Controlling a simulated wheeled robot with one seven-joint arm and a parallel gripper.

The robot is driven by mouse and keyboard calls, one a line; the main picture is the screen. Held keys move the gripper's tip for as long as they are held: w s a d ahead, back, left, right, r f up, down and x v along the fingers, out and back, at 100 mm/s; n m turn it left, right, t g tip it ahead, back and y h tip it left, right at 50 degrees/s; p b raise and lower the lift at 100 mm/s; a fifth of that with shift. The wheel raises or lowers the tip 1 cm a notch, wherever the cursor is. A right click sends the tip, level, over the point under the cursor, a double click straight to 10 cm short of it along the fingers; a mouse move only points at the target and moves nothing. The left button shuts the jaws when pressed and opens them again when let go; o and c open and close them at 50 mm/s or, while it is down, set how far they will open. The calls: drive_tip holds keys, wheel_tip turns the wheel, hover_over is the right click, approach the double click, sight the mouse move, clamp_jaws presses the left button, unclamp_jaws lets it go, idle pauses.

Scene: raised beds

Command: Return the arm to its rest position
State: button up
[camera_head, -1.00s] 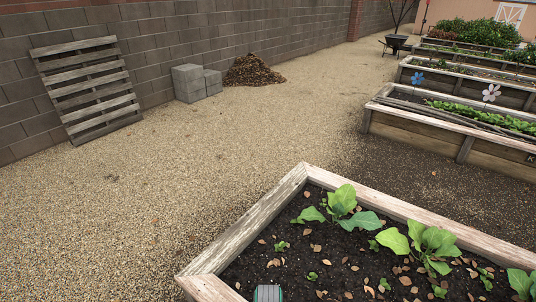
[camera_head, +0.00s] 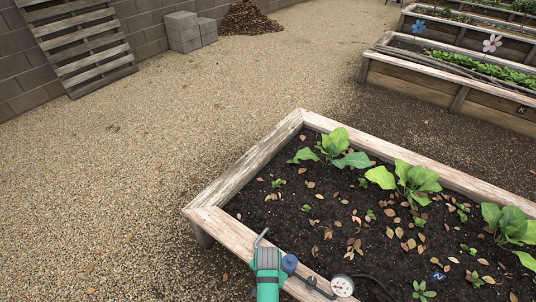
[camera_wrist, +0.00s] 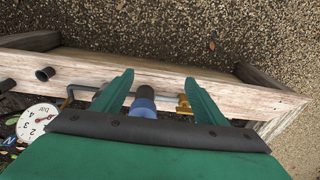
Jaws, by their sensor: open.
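My green gripper (camera_head: 267,258) is at the bottom of the head view, over the near-left rim of the raised bed (camera_head: 238,232). In the wrist view my gripper (camera_wrist: 159,78) is open, its two green fingers apart. A blue-capped fitting (camera_wrist: 143,104) shows between the fingers in that view, and beside my gripper in the head view (camera_head: 289,263). A brass-coloured part (camera_wrist: 184,104) is by the right finger. I cannot tell whether the fingers touch any of these.
A round white gauge (camera_head: 342,285) with a dark hose lies by the rim. Leafy plants (camera_head: 410,180) grow in the bed's soil. A pallet (camera_head: 80,45) and grey blocks (camera_head: 187,32) stand by the wall. Open gravel (camera_head: 120,190) lies to the left.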

drive_tip(key=s+d+r+n+t, duration=0.1)
drive_tip(key=s+n+t, duration=0.35)
drive_tip(key=s, duration=0.95)
drive_tip(key=s+r+n+t, duration=0.1)
drive_tip(key=s+r+t, duration=0.4)
drive_tip(key=r, duration=0.8)
drive_tip(key=s+a+r+n+t, duration=0.1)
drive_tip(key=s+r+t, duration=0.3)
drive_tip(key=s+r, duration=0.5)
wheel_tip(320, 180, up, 5)
drive_tip(key=shift+t, duration=0.35)
drive_tip(key=shift+a, duration=0.1)
